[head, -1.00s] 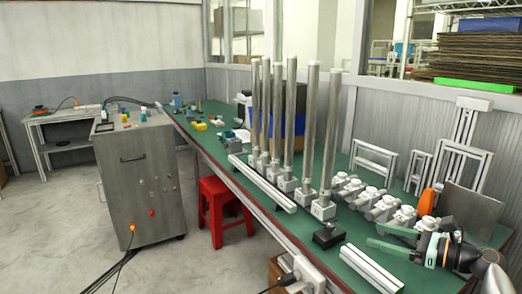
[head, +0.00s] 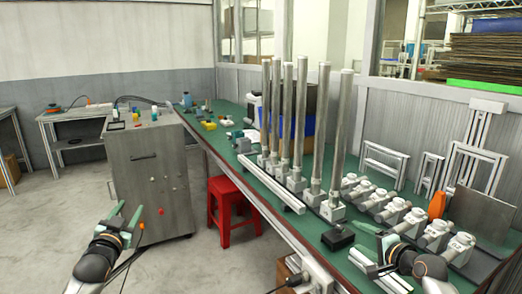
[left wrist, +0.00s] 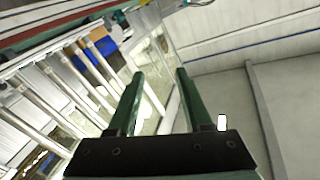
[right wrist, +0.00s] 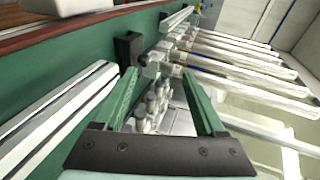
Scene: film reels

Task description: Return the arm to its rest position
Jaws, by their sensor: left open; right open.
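My left gripper (head: 126,214) is in the lower left of the head view, over the floor in front of the steel cabinet. Its green fingers are apart with nothing between them, as the left wrist view (left wrist: 159,82) also shows. My right gripper (head: 362,244) is at the lower right, over the front part of the green workbench (head: 222,142). Its fingers are apart, and in the right wrist view (right wrist: 163,78) no held object shows between them; white fittings lie beyond. The right arm partly hides the white rails on the bench.
Several tall metal tubes (head: 317,125) stand upright in white bases on the bench. Several white-and-metal fittings (head: 383,205) lie behind my right gripper. A black block (head: 338,238) sits near the front edge. A steel cabinet (head: 150,185) and red stool (head: 230,210) stand on the floor.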

